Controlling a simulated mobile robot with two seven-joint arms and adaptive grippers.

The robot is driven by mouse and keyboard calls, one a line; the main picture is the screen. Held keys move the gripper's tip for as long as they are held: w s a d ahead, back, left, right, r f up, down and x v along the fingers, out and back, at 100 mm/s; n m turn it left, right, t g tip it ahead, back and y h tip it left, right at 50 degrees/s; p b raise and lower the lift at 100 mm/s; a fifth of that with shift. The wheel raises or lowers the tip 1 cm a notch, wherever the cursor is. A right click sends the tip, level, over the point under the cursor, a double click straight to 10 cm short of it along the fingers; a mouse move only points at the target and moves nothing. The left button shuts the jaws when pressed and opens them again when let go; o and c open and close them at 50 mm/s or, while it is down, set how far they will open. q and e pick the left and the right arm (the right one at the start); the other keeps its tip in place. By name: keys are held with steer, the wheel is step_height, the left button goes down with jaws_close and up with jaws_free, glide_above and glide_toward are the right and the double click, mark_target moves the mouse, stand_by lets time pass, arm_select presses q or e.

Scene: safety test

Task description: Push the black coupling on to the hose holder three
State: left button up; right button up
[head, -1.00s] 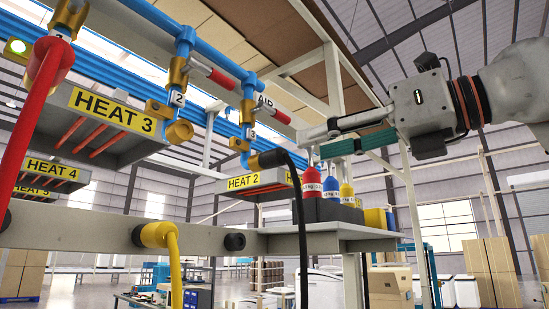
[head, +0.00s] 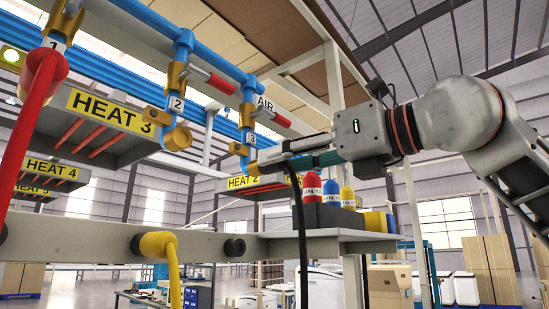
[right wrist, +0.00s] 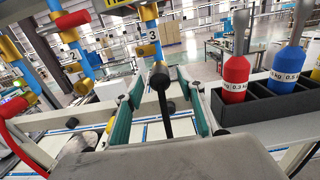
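Hose holder three (head: 249,137) is a blue pipe drop with a brass valve and a label "3", below the blue pipe; it also shows in the right wrist view (right wrist: 152,40). The black coupling (right wrist: 160,77) is at the lower end of holder three, with its black hose (head: 302,230) hanging down. How far it sits on the holder cannot be told. My right gripper (head: 270,158) reaches in from the right and largely hides the coupling in the head view. In the right wrist view its teal fingers stand apart on both sides of the coupling, with gaps. My left gripper is not in view.
A red coupling (head: 45,65) with a red hose is on holder one; holder two (head: 177,110) is bare. A yellow coupling (head: 158,243) sits on the grey rail (head: 85,238). Red, blue and yellow weights stand in a black box (head: 325,216) close below my right arm.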

steer(key=shift+x, duration=0.8)
stand_by(0.9)
steer(key=shift+c, duration=0.4)
jaws_close()
steer(key=shift+s+d+b, duration=0.1)
steer(key=shift+d+b, duration=0.05)
steer(key=shift+b, duration=0.15)
steer(key=shift+b+v, duration=0.8)
steer(key=shift+v, duration=2.05)
